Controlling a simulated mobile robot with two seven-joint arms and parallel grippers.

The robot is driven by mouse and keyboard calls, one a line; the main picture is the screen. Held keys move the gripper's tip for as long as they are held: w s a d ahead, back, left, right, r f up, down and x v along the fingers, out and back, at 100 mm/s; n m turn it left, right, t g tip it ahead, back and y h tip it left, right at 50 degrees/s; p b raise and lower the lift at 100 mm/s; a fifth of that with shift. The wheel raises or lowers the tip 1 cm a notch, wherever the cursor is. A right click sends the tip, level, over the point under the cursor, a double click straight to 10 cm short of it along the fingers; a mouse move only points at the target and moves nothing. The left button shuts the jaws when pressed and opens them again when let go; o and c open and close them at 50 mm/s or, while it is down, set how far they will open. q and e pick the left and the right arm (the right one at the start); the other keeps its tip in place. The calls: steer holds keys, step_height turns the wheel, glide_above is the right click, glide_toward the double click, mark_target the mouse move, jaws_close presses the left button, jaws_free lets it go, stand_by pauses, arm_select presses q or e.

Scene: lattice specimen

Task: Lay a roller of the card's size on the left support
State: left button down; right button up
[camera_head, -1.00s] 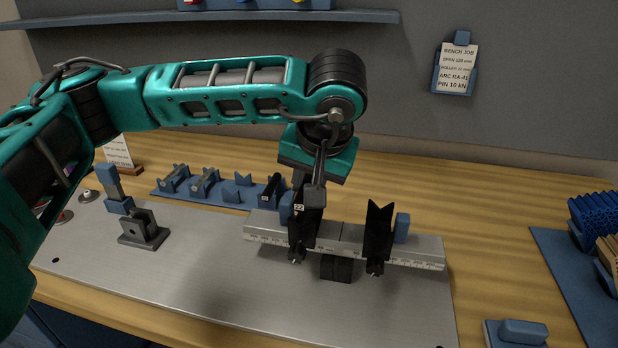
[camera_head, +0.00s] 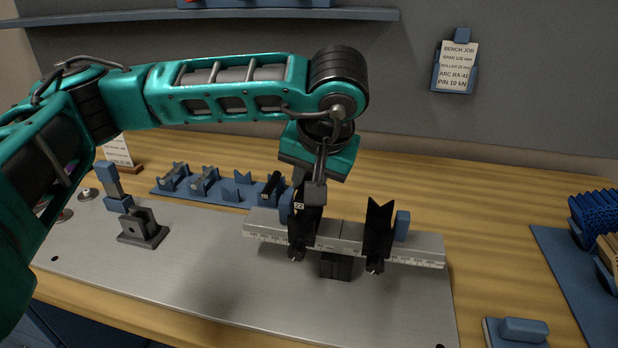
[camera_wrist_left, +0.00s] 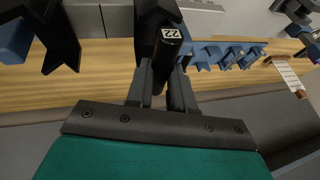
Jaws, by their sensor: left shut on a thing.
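My left gripper (camera_head: 306,200) is shut on a black roller (camera_wrist_left: 165,60) with a white label reading 22. It holds the roller at the left support (camera_head: 298,240), a black V-block on the grey graduated beam (camera_head: 345,243). Gripper and roller cover much of that support's top, so I cannot tell whether the roller touches the V. The right support (camera_head: 379,230) stands empty with its V open upward. The job card (camera_head: 456,68) hangs on the wall; its roller size is too small to read surely. My right gripper is not in view.
A blue rack (camera_head: 205,185) with several cradles, one holding a dark roller (camera_head: 271,186), lies behind the beam. A grey fixture (camera_head: 140,228) stands at left. Blue parts (camera_head: 595,215) lie at far right. The front of the grey plate (camera_head: 210,285) is clear.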

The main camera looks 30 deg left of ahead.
arm_select(q)
steer(key=shift+f, duration=0.2)
steer(key=shift+f+b, duration=0.7)
steer(key=shift+b, duration=0.1)
steer(key=shift+f+b, duration=0.85)
steer(key=shift+f, duration=0.15)
stand_by(1.0)
steer(key=c, duration=0.9)
jaws_free()
steer(key=shift+c, duration=1.1)
steer(key=shift+o, duration=0.8)
steer(key=shift+w+a+r, duration=0.1)
